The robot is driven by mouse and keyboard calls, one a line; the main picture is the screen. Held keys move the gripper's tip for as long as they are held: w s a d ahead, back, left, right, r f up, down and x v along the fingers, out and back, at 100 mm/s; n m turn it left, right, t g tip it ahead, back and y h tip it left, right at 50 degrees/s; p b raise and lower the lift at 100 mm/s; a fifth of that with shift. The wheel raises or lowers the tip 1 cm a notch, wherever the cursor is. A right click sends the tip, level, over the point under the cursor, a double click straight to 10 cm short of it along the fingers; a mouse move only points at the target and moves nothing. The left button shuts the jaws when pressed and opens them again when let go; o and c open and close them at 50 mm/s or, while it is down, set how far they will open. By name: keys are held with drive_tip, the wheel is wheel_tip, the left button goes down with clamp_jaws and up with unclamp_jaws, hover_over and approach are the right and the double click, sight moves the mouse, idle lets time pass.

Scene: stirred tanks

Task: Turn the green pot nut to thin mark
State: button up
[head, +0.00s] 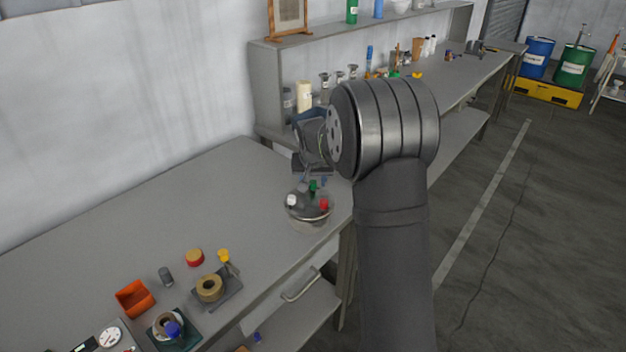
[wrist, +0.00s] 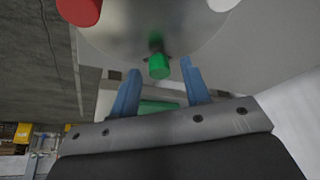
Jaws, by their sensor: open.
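A round metal pot (head: 309,213) stands on the grey bench, with red, white, green and blue parts on top. The green nut (head: 313,186) is at the far side of its lid. In the wrist view the green nut (wrist: 159,66) is close, with the shiny metal lid (wrist: 150,28) above it in the picture. My gripper (wrist: 158,80) is open, its two blue fingers on either side of the nut's position in the picture. I cannot tell whether they touch it. In the head view my gripper (head: 312,170) is over the pot, partly hidden. No thin mark can be made out.
The red cap (head: 324,204) and white cap (head: 292,200) are on the same lid near the nut. A tape roll (head: 209,288), orange box (head: 134,298) and small parts lie at the front left. The bench left of the pot is clear.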

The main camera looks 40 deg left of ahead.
drive_tip(key=shift+c, duration=0.2)
clamp_jaws()
drive_tip(key=shift+m, duration=0.3)
drive_tip(key=m+h, duration=0.1)
drive_tip(key=m, duration=0.1)
drive_tip(key=m+t+h, duration=0.1)
drive_tip(key=m, duration=0.2)
drive_tip(key=shift+a, duration=0.2)
drive_tip(key=shift+a+m+h, duration=0.1)
drive_tip(key=shift+m+h, duration=0.45)
drive_tip(key=shift+m, duration=0.8)
drive_tip(key=shift+m+h, duration=0.55)
drive_tip(key=shift+m, duration=0.8)
